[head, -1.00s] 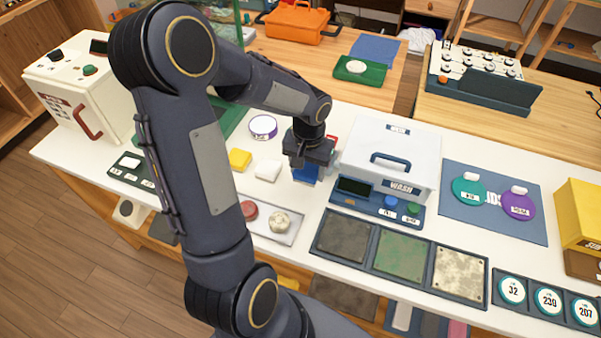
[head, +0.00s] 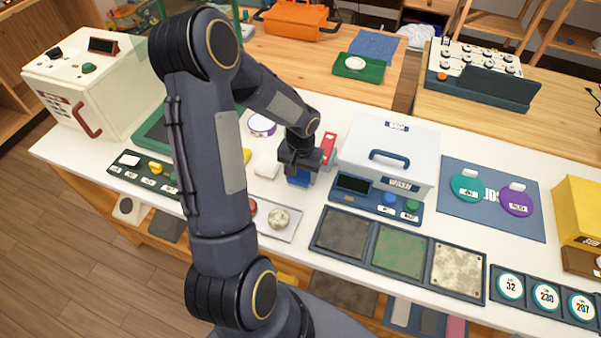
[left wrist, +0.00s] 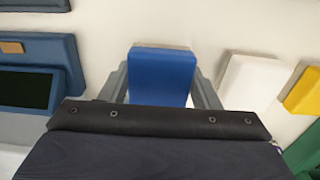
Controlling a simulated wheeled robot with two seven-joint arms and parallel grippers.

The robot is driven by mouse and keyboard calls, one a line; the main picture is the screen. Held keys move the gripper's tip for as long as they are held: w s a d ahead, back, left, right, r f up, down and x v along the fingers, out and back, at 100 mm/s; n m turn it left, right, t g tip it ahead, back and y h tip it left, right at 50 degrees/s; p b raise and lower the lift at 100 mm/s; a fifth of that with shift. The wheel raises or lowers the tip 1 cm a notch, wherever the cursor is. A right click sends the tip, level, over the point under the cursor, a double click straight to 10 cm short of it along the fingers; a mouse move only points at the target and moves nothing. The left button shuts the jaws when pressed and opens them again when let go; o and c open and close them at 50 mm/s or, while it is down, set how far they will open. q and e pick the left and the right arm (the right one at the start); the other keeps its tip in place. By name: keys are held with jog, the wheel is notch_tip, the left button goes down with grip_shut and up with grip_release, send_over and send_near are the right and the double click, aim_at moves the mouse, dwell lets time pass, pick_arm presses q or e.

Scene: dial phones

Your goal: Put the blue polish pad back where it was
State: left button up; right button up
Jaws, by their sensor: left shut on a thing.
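The blue polish pad (left wrist: 161,75) is a small blue block between the fingers of my left gripper (left wrist: 161,90) in the left wrist view. In the head view my left gripper (head: 299,168) points down at the white counter, shut on the blue pad (head: 298,180), whose lower part shows below the fingers. I cannot tell whether the pad touches the counter. A white pad (head: 266,167) lies just left of it, and a yellow pad (head: 247,156) is partly hidden behind my arm. My right gripper is not in view.
The white wash box (head: 390,150) with its control panel (head: 375,203) stands close right of the gripper. A red object (head: 328,150) is behind. A tray (head: 280,230) with round pieces lies in front. A purple-rimmed disc (head: 262,126) lies behind left.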

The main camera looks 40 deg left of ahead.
aim_at(301, 174)
pick_arm(q)
jog(key=o, duration=1)
jog(key=shift+c, duration=0.2)
notch_tip(301, 174, up, 12)
jog(key=s+d+r+m+t+h, duration=0.1)
jog(key=s+d+r+t+h, duration=0.1)
jog(key=s+d+r, duration=0.2)
jog(key=s+d+r+m+t+h, duration=0.1)
jog(key=s+d+r+t, duration=0.2)
jog(key=s+d, duration=0.6)
jog(key=s+r, duration=0.1)
jog(key=s, duration=0.3)
jog(key=shift+d+r+t+h, duration=0.25)
jog(key=shift+r+t+h, duration=0.05)
jog(key=shift+r+h, duration=0.1)
